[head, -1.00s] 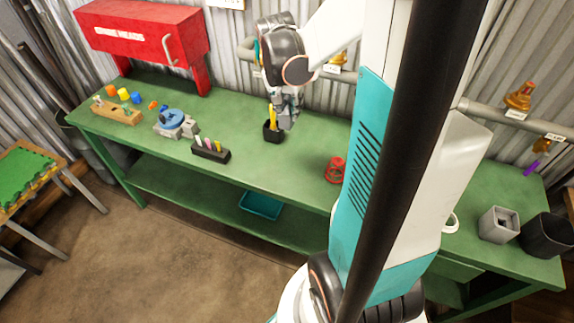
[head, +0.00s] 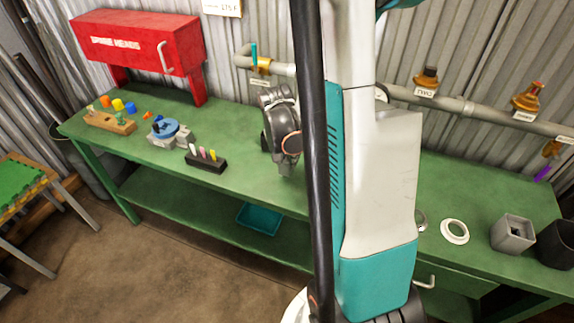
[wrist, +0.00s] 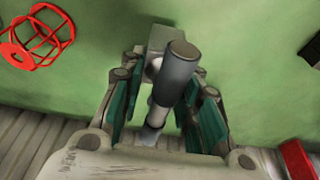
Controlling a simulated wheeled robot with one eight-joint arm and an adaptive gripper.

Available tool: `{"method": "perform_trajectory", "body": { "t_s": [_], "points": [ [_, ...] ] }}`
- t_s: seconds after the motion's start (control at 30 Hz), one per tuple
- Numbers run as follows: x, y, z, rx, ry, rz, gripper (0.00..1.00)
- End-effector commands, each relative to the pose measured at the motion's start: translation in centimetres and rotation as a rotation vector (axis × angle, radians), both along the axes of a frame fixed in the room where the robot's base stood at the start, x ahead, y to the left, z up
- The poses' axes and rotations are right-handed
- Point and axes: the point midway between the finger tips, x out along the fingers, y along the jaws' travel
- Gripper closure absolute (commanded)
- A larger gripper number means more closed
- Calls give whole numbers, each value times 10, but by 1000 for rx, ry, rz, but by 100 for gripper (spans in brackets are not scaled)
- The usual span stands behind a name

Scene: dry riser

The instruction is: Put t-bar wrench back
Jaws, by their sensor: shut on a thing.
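My gripper (wrist: 163,88) is shut on a metal piece with a dark grey round end, which looks like the t-bar wrench (wrist: 180,62). The wrench's pale shaft runs back between the fingers in the wrist view. A grey block shows beyond the dark end; I cannot tell whether it belongs to the wrench. They are over the green bench (wrist: 250,70).
A red wire cage (wrist: 38,38) is on the bench. A black pen block (head: 206,162), a blue-topped clamp (head: 170,130) and a wooden rack (head: 110,122) stand left. A white ring (head: 454,231) and black cup (head: 557,243) are right. Valves hang on the wall pipe (head: 450,104).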

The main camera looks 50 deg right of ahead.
Motion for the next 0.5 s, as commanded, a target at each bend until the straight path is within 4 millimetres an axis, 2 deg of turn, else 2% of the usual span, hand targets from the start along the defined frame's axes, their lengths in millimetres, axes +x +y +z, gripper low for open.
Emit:
{"method": "perform_trajectory", "body": {
  "t_s": [0.1, 0.2, 0.5],
  "points": [
    [1, 0, -22, 0, 0, 0, 100],
    [1, 0, -32, 0, 0, 0, 100],
    [0, 0, -32, 0, 0, 0, 100]
  ]
}}
